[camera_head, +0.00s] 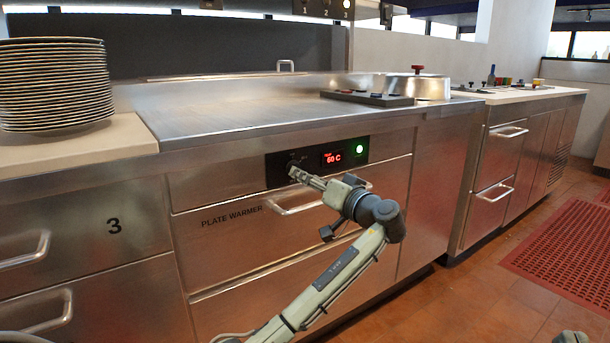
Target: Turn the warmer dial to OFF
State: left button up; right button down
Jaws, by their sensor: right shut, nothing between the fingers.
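The plate warmer's black control panel (278,168) is set in the steel front above the drawer marked PLATE WARMER. Its red display (331,158) reads 60 C, and a green light (360,148) glows at its right end. The dial is not clearly visible; the fingertips cover that part of the panel. I cannot tell whether they touch it.
A stack of plates (55,85) stands on the left counter. A lidded pot (418,88) stands at the back right. A red mat (560,255) lies on the floor.

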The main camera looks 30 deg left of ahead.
pick_arm(q)
jog(key=shift+x, duration=2.4)
jog(key=shift+f, duration=0.1)
jog(key=shift+c, duration=0.3)
